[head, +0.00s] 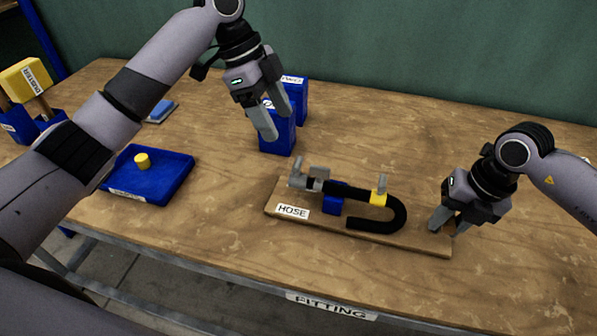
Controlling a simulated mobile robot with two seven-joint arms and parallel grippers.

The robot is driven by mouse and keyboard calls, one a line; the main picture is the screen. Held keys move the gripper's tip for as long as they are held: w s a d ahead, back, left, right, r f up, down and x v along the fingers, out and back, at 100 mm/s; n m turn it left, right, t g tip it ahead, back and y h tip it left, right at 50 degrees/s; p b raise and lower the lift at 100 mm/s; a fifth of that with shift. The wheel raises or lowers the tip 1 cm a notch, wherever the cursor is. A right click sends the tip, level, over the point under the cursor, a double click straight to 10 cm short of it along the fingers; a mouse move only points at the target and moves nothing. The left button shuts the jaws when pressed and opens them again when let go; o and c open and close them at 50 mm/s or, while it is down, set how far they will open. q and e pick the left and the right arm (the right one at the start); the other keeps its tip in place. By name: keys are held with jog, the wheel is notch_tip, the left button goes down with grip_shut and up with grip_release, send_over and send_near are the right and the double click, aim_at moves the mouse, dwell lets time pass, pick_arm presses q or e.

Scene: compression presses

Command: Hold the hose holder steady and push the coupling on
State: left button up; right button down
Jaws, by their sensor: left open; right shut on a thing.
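The hose holder is a wooden board (400,239) labelled HOSE, lying on the table. A black hose (402,216) on it bends round in a U at the right. A yellow collar (378,198) with a grey upright tab sits around the hose's upper run. Grey metal parts (318,173) sit at that run's left end; I cannot tell which part is the coupling. My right gripper (447,227) is shut on the board's right end. My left gripper (278,124) is open and empty, pointing down in front of the blue boxes, behind and left of the hose.
Two blue boxes (277,138) stand behind the board. A blue tray (176,183) with a yellow cylinder (142,160) lies at the left. A yellow duster block (25,79) is at the far left. The table's front edge bears a FITTING label (332,305). The back right of the table is clear.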

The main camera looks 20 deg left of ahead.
pick_arm(q)
jog(key=shift+a+r, duration=0.15)
jog(key=shift+r, duration=0.2)
pick_arm(e)
jog(key=c, duration=0.8)
grip_release()
jog(key=shift+o, duration=0.2)
